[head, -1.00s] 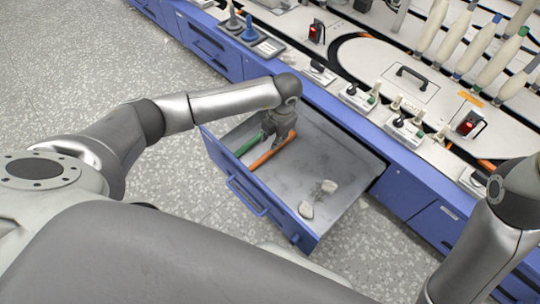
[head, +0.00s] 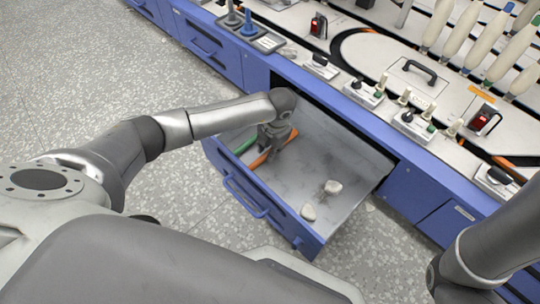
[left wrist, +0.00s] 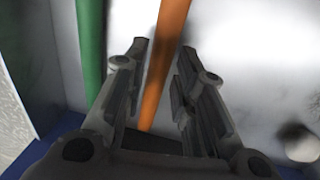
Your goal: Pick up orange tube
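The orange tube (head: 258,159) lies in the open blue drawer (head: 262,208), near its left side and partly hidden behind my left gripper. My left gripper (head: 275,148) is above the tube, pointing down into the drawer. In the left wrist view the orange tube (left wrist: 166,60) runs between the two parted fingers (left wrist: 164,50), closer to the left finger. A gap shows between the tube and the right finger. A green tube (head: 245,144) lies left of the orange one and also shows in the left wrist view (left wrist: 90,45). My right gripper is out of view.
Two pale lumps, one (head: 333,187) near the drawer's middle and one (head: 308,212) near its front wall, lie right of the tubes. The blue-fronted machine (head: 340,118) with switches and bobbins stands behind the drawer.

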